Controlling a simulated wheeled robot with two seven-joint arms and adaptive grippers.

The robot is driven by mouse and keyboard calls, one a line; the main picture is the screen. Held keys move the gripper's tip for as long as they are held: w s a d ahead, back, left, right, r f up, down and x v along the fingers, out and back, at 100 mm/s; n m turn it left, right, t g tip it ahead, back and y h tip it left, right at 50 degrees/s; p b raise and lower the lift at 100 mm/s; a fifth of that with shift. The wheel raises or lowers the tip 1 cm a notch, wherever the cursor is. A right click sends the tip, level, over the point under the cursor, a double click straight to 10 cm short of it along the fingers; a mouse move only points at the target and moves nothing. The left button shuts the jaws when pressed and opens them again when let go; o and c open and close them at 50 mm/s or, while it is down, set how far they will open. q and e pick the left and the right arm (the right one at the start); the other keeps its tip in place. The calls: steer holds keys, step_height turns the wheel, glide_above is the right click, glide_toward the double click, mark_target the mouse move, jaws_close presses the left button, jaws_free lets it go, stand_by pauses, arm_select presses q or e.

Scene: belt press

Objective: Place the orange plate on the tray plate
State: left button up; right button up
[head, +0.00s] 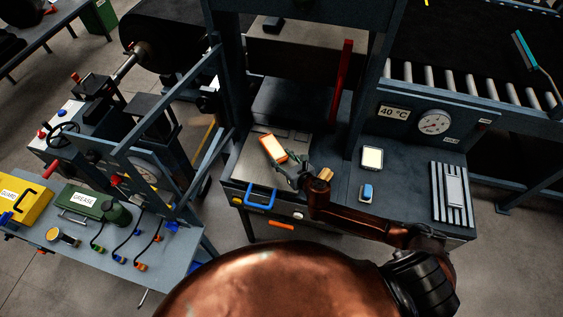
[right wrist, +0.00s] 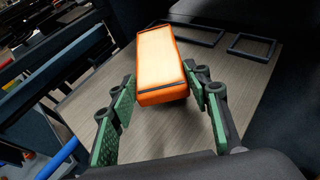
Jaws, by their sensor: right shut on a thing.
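The orange plate (head: 274,149), a block with an orange rim and a pale top, is at the fingertips of my right gripper (head: 285,163). The right wrist view shows the orange plate (right wrist: 165,62) between the two green-padded fingers (right wrist: 163,92), tilted and over the tray plate. The tray plate (head: 246,172) is a flat grey-brown sheet at the front of the press. It also shows in the right wrist view (right wrist: 240,72), with two dark rectangular outlines at its far side. Whether the orange plate touches it I cannot tell. My left gripper is not in view.
A blue handle (head: 260,197) is at the tray's front. A red upright bar (head: 341,82) stands behind on the right. The side table to the right holds a pale square item (head: 372,157), a small blue item (head: 367,192) and a ribbed block (head: 453,190).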

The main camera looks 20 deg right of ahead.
steer(key=shift+a+f, duration=0.1)
steer(key=shift+f, duration=1.1)
steer(key=shift+f, duration=0.2)
steer(key=o, duration=1.7)
steer(key=shift+s, duration=0.15)
steer(key=shift+c, duration=0.2)
steer(key=shift+s+r, duration=0.15)
steer(key=shift+r, duration=0.05)
steer(key=b+v, duration=0.1)
steer(key=v, duration=1)
steer(key=shift+s+r, duration=0.15)
steer(key=shift+s, duration=0.15)
